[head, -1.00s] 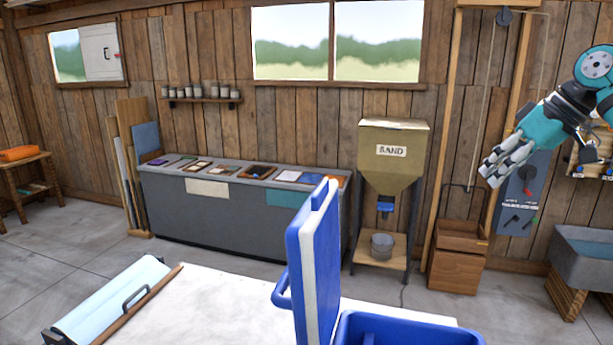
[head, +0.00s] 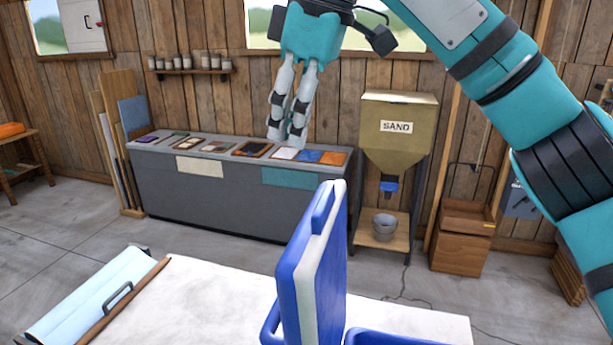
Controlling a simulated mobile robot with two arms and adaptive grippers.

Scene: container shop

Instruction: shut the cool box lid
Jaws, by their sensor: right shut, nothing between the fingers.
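The cool box lid (head: 312,265) is blue with a white inner side and stands upright, open, at the left edge of the blue cool box (head: 385,338). Only the top rim of the box shows at the bottom edge of the head view. My right gripper (head: 287,138) is shut and empty, pointing down, above and a little left of the lid's top edge, apart from it. Its arm reaches in from the right. My left gripper is out of view.
The box stands on a white table (head: 210,300). A light blue roll-like object with a handle (head: 95,295) lies at its left. Behind are a grey counter (head: 230,210) and a sand hopper (head: 396,150). The air right of the lid is clear.

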